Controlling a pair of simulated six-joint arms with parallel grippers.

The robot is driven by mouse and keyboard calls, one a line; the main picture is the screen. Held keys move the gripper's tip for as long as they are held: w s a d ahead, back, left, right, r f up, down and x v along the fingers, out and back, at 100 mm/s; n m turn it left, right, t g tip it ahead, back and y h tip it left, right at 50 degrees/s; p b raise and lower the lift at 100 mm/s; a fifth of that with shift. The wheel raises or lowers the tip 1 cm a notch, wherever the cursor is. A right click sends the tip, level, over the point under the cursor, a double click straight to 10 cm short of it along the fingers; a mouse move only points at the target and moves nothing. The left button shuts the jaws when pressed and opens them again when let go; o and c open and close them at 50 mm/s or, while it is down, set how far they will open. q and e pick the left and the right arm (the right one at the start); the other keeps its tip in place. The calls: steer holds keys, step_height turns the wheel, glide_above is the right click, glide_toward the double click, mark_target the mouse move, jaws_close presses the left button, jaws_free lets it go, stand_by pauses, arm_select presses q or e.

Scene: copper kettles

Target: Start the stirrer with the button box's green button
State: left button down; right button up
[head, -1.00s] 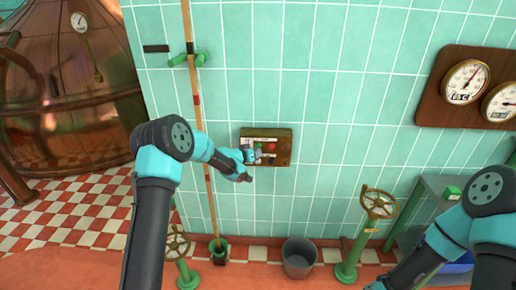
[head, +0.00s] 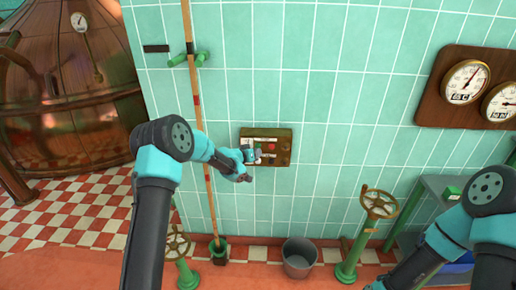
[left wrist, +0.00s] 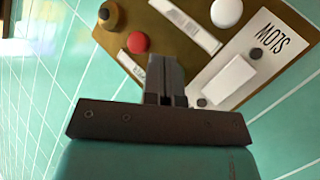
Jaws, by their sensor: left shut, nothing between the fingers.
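The brass-brown button box (head: 284,152) is fixed to the tiled wall and also shows in the left wrist view (left wrist: 182,62). Its red button (left wrist: 138,43) lies just left of my left fingertips there, and it shows in the head view (head: 272,147). My left gripper (head: 257,156) is in front of the box's left part. In the left wrist view its fingers (left wrist: 164,66) are shut and empty, over the box face. I cannot make out the green button clearly; the fingers may hide it. My right gripper (head: 374,287) is at the bottom edge, its fingers unclear.
A long wooden pole (head: 196,100) stands left of the box. A bucket (head: 299,258) and valve wheel (head: 379,204) stand below. The wall around the box is clear.

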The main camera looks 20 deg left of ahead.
arm_select(q)
steer(key=shift+w, duration=0.15)
stand_by(0.7)
steer(key=shift+w+a, duration=0.1)
steer(key=shift+w, duration=0.2)
steer(key=shift+w+a, duration=0.1)
steer(key=shift+w, duration=0.35)
stand_by(0.8)
steer(key=shift+s, duration=0.15)
steer(key=shift+s+d, duration=0.2)
steer(key=shift+s, duration=0.55)
steer(key=s, duration=0.2)
steer(key=s+d, duration=0.1)
steer(key=s, duration=0.2)
stand_by(0.5)
stand_by(0.5)
